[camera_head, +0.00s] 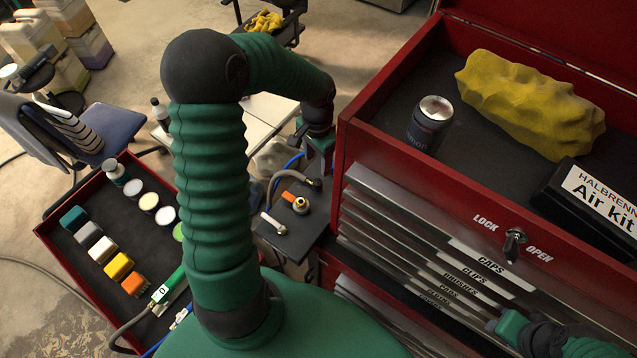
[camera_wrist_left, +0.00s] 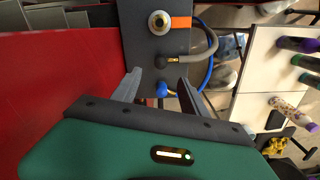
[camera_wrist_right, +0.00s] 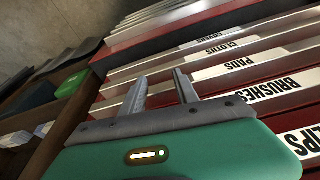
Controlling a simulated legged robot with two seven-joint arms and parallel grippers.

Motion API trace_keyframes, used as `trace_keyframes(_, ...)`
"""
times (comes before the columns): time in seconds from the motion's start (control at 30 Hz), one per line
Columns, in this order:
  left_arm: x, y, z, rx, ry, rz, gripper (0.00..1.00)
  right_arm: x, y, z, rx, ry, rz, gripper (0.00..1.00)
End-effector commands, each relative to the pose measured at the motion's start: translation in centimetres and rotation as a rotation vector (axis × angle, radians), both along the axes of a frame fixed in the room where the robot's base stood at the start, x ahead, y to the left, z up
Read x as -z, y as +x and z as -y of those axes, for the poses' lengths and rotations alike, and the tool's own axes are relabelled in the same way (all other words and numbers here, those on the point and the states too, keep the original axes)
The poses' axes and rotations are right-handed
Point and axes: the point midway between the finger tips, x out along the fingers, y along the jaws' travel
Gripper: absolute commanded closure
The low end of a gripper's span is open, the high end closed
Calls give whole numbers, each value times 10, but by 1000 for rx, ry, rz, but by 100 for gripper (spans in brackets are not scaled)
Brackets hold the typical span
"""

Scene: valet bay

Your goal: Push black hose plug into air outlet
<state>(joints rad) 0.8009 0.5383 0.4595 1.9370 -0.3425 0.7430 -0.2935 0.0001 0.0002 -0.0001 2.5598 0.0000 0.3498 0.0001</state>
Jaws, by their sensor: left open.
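The black hose plug (camera_wrist_left: 161,62) has a brass tip and a grey-brown hose; it lies on a dark panel (camera_wrist_left: 145,40) below the air outlet in the left wrist view. It also shows in the head view (camera_head: 315,183). The air outlet (camera_wrist_left: 159,22) is a round brass fitting with an orange lever, apart from the plug; the head view shows it too (camera_head: 301,204). My left gripper (camera_wrist_left: 159,78) is open and empty; its fingertips point toward the black plug, with a blue plug (camera_wrist_left: 162,90) seen between its fingers. My right gripper (camera_wrist_right: 160,80) is open and empty by the drawer fronts.
A red tray (camera_head: 75,290) of bottles and coloured blocks stands left. A blue hose (camera_wrist_left: 207,70) curves near the panel.

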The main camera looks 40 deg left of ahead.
Motion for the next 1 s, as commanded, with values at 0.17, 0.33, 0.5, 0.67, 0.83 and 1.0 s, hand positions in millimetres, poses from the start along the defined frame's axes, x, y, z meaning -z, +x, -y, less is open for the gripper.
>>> trace_keyframes(0.17, 38, -2, 1, 1, -4, -4, 48, -7, 0, 0, 0, 0, 0, 64)
trace_keyframes(0.33, 65, -2, 1, 1, -1, -1, 48, -10, 0, 0, 0, 0, 0, 64)
trace_keyframes(0.5, 71, -1, 1, 0, 1, 1, 48, -10, 0, 0, 0, 0, 0, 64)
trace_keyframes(0.67, 70, -1, 0, 0, 1, 1, 48, -10, 0, 0, 0, 0, 0, 64)
trace_keyframes(0.83, 82, 0, 0, 0, -3, -2, 48, -22, 0, 0, 0, 0, 0, 64)
trace_keyframes(1.0, 112, 2, -1, 0, -2, -2, 48, -33, 0, 0, 0, 0, 0, 64)
